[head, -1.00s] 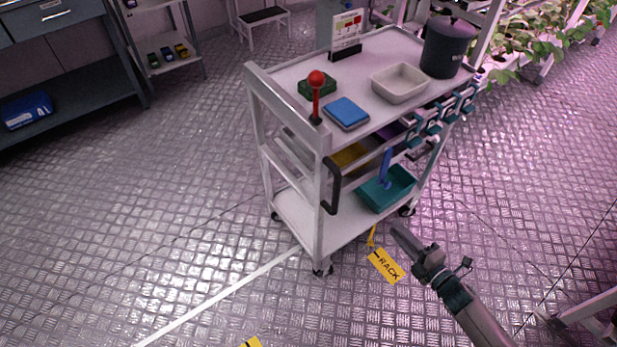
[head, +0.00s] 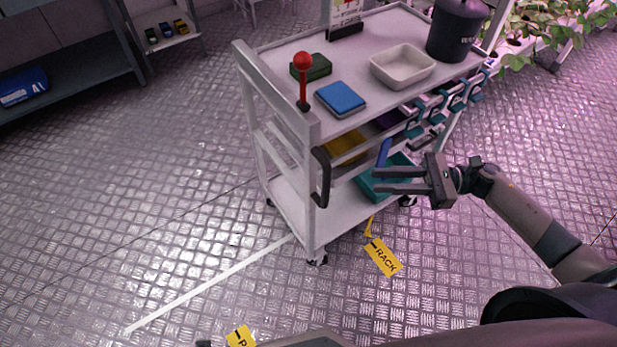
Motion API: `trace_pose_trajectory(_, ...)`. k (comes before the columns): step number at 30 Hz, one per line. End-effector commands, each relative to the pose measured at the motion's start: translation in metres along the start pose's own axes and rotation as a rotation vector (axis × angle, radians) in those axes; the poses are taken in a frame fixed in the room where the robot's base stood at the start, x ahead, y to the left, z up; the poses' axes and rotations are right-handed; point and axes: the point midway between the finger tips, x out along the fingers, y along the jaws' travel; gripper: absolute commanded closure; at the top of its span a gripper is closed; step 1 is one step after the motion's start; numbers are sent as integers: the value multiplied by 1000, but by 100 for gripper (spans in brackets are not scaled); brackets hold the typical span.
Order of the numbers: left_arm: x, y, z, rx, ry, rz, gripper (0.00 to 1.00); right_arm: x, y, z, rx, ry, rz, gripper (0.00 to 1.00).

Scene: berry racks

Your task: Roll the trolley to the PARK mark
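The white trolley (head: 277,193) stands on its castors in the middle of the head view. A black upright handle (head: 321,178) is on its near corner post, and a red-knobbed lever (head: 303,82) stands upright above it. My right gripper (head: 376,180) is open and empty, its two fingers pointing left toward the handle, apart from it, in front of the lower shelf. A yellow tag (head: 240,337) at the bottom edge shows only a "P"; the rest is cut off. A white floor line (head: 205,287) runs toward the trolley.
The trolley carries a white tray (head: 402,68), a blue pad (head: 340,98), a dark pot (head: 457,30) and a teal bin (head: 368,190). A yellow RACK tag (head: 382,257) lies by its near side. Plants grow at the upper right. The floor at left is clear.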

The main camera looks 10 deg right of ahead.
Motion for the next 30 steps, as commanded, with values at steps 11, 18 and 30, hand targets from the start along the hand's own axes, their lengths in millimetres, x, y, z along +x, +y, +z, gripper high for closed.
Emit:
trace_pose_trajectory(11, 14, -1, 10, -1, -5, 0, 61, 26, 0, 2, 2, -3, -1, 77)
trace_pose_trajectory(18, 32, -2, 25, -2, -5, 0, 61, 65, 0, 4, 2, -4, -1, 77)
trace_pose_trajectory(30, 35, 10, 8, 7, 114, 11, 61, 136, -1, 3, 2, -3, -1, 77)
